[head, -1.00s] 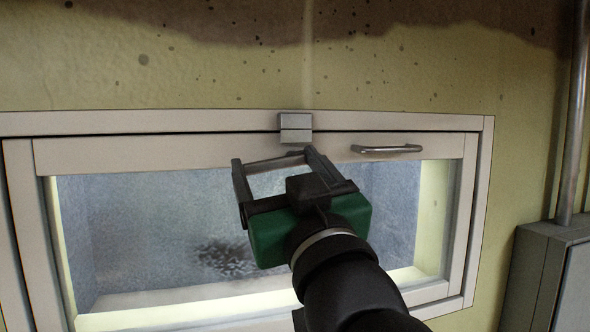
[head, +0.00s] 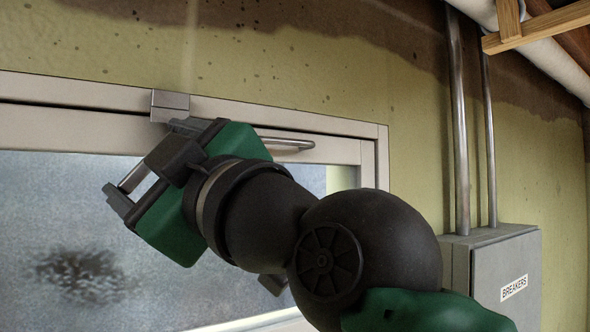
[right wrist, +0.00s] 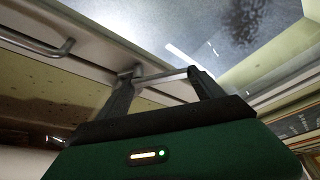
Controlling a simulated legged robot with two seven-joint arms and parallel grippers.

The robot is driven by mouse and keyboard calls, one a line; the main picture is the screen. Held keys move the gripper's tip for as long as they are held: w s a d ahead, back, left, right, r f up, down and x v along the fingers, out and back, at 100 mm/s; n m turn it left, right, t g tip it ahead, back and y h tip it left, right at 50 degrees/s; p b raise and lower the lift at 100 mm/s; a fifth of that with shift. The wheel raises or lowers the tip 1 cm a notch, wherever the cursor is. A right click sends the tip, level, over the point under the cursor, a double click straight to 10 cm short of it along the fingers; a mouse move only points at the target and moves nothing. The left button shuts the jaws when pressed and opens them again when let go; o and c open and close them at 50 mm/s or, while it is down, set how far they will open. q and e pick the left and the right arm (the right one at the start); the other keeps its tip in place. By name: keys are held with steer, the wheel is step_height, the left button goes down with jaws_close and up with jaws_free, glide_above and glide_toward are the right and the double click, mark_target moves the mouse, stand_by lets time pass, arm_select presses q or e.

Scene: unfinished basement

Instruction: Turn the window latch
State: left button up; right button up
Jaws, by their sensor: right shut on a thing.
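The window latch has a grey block (head: 169,105) at the top edge of the window frame. Its metal lever (head: 133,178) shows just below, partly hidden by my gripper. My right gripper (head: 146,164) is at the lever, its fingers on either side. In the right wrist view, the lever (right wrist: 162,77) spans the gap between the two fingertips, and my gripper (right wrist: 164,80) is shut on it. My left gripper is not in view.
A metal pull handle (head: 290,143) is on the window's top rail, right of the latch, partly behind my right gripper. A grey breaker box (head: 507,265) with vertical pipes (head: 459,130) stands on the wall to the right. Wooden beams (head: 535,27) cross the top right.

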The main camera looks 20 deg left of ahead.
steer(key=n+g+p, duration=0.1)
steer(key=n, duration=0.2)
steer(key=w+d+n+h+p, duration=0.1)
steer(key=n+p, duration=0.1)
steer(key=n+g+h+p, duration=0.1)
steer(key=n, duration=0.2)
steer(key=shift+w+d+f+n+g+p, duration=0.2)
steer(key=shift+w+f+n+g+p, duration=0.1)
steer(key=shift+f+p, duration=0.1)
steer(key=o, duration=2.1)
steer(key=shift+d, duration=0.2)
steer(key=shift+r, duration=0.1)
steer(key=shift+r, duration=0.15)
